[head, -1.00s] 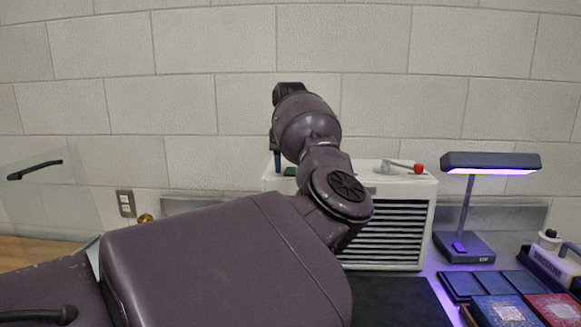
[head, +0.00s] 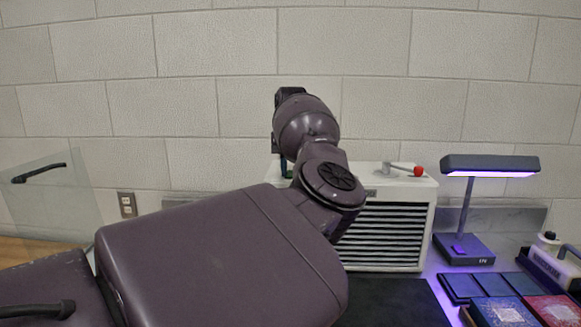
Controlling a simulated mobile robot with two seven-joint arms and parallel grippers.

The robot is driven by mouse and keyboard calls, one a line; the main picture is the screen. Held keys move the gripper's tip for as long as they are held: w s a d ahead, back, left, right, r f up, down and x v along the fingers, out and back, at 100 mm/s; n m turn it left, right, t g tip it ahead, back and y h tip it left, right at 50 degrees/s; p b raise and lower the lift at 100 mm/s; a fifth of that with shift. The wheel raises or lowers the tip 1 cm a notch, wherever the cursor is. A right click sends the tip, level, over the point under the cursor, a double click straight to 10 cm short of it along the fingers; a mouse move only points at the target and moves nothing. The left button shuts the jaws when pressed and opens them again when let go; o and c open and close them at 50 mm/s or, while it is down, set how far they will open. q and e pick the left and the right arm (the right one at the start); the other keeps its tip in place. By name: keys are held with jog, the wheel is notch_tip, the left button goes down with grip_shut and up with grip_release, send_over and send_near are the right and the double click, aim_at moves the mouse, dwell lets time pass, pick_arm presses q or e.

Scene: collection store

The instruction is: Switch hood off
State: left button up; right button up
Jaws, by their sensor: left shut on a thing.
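The hood is a white box (head: 427,190) with dark louvres in its front, standing against the block wall. A lever with a red knob (head: 419,171) lies on its top at the right. My left arm reaches across the front of the hood and covers much of its left half. My left gripper (head: 283,167) shows only as a thin dark piece at the hood's top left corner, beside a small green patch. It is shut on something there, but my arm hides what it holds. My right gripper is out of view.
A desk lamp (head: 489,164) with a violet glow stands right of the hood. Dark flat cases, a blue book (head: 503,311) and a red book (head: 553,308) lie at the front right. A clear panel with a black handle (head: 39,172) stands at left. A dark mat (head: 395,303) lies bare before the hood.

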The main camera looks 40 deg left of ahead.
pick_arm(q)
jog(key=shift+w+a+r+g+h+p, duration=0.1)
jog(key=shift+a+r+g+h+p, duration=0.15)
jog(key=shift+g+p, duration=0.25)
jog(key=shift+d+f+g+h, duration=0.1)
jog(key=shift+g+h, duration=0.15)
jog(key=shift+g, duration=0.05)
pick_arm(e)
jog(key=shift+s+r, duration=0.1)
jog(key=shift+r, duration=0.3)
pick_arm(q)
jog(key=shift+w+p, duration=0.1)
jog(key=shift+p, duration=0.3)
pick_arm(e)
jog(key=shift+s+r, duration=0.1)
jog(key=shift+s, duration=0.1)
pick_arm(q)
jog(key=o, duration=0.9)
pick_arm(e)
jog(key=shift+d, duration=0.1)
pick_arm(q)
jog(key=shift+f, duration=0.1)
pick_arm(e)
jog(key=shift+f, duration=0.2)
